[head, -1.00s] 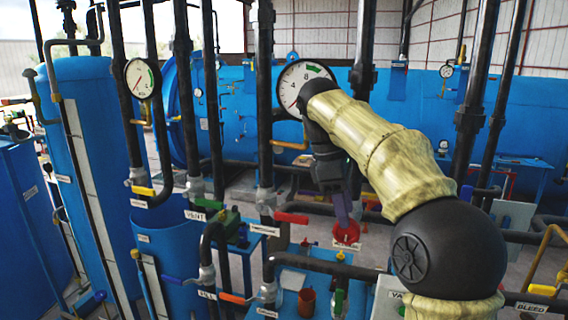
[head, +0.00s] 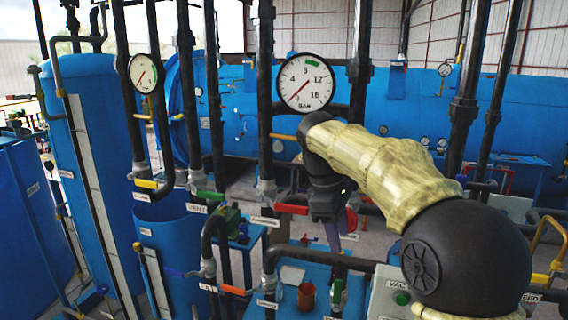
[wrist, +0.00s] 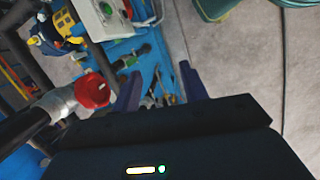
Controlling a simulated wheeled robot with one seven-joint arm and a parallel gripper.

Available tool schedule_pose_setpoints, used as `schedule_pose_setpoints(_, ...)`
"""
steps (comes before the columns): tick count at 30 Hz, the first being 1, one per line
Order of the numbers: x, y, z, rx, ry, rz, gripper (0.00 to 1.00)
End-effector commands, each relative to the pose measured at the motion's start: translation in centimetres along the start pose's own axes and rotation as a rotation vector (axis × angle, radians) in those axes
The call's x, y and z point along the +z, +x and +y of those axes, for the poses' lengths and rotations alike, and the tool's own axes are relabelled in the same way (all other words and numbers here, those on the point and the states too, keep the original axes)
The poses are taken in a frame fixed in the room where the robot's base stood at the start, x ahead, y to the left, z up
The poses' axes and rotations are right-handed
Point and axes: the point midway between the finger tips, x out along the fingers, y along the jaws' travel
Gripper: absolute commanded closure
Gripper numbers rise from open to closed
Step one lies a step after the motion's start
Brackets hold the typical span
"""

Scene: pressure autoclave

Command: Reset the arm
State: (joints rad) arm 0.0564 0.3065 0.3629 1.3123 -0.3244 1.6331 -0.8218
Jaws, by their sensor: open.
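My gripper (wrist: 160,88) shows in the wrist view with its two purple fingers apart and nothing between them. In the head view my gripper (head: 333,236) hangs pointing down at the end of my arm, in front of the blue piping bench. A red round valve wheel (wrist: 92,91) is beside the left finger in the wrist view, apart from it as far as I can tell. In the head view a red part (head: 351,220) shows just behind my gripper, partly hidden by it.
A large pressure gauge (head: 305,82) stands behind my arm. Black vertical pipes (head: 265,110) rise left of it. A red lever handle (head: 291,209) is just left of my gripper. A grey control box (head: 392,292) with a green button stands below my arm. Blue tanks (head: 92,170) fill the left.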

Motion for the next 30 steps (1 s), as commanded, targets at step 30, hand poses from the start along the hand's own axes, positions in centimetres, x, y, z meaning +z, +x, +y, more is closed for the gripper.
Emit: schedule_pose_setpoints(30, 3.9, 30.1, -14.3, -0.065, 1.086, 0.347, 0.56)
